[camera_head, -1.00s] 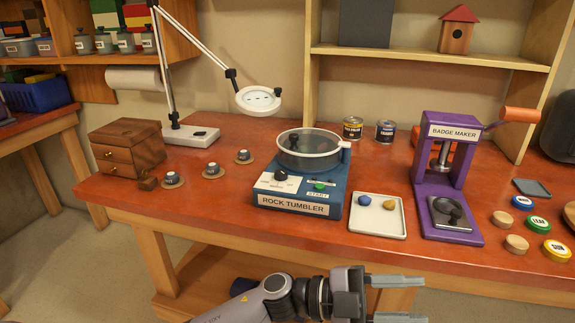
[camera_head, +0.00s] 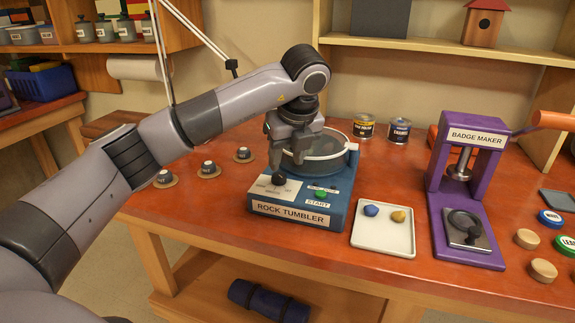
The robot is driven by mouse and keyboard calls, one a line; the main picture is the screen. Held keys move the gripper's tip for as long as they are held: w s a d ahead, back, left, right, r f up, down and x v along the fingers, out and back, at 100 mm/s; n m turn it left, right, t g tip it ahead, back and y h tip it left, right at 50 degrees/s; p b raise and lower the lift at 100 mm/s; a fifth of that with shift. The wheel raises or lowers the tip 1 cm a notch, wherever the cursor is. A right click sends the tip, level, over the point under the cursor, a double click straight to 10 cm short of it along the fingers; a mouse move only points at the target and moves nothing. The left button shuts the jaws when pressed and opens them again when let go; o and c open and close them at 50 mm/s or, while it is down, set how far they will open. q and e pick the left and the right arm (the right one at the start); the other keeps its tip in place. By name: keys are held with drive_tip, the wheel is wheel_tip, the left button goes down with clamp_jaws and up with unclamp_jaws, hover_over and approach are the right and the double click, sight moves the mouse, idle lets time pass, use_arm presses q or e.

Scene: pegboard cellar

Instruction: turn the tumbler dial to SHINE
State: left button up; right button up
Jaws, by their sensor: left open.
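The rock tumbler (camera_head: 290,217) is a blue machine with a clear-lidded round drum, standing on the red-brown bench. Its dial (camera_head: 279,179) is a black knob on the pale panel at the front left. The dial's markings are too small to read, so its setting cannot be told. A green START button (camera_head: 320,194) sits to the right of the dial. My left gripper (camera_head: 286,158) points down just above and behind the dial, in front of the drum, open with nothing between its fingers. It appears apart from the knob. My right gripper is not in view.
A white tray (camera_head: 384,244) with a blue stone and a yellow stone lies right of the tumbler. The purple badge maker (camera_head: 466,190) stands further right. Small labelled pots on round coasters (camera_head: 208,172) are to the left, near my arm. Two cans stand behind.

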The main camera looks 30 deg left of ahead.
sight(279, 176)
use_arm(q)
drive_tip(key=shift+w+a+r, duration=0.1)
drive_tip(key=shift+w+a, duration=0.35)
drive_tip(key=shift+w, duration=0.15)
drive_tip(key=shift+w+a+f+y, duration=0.15)
drive_tip(key=shift+a+f+y, duration=0.05)
drive_tip(key=shift+y, duration=0.1)
drive_tip(key=shift+s+p+x, duration=0.2)
drive_tip(key=shift+p+x, duration=0.35)
drive_tip(key=shift+x, duration=2.45)
drive_tip(key=shift+f, duration=0.1)
drive_tip(key=c, duration=0.8)
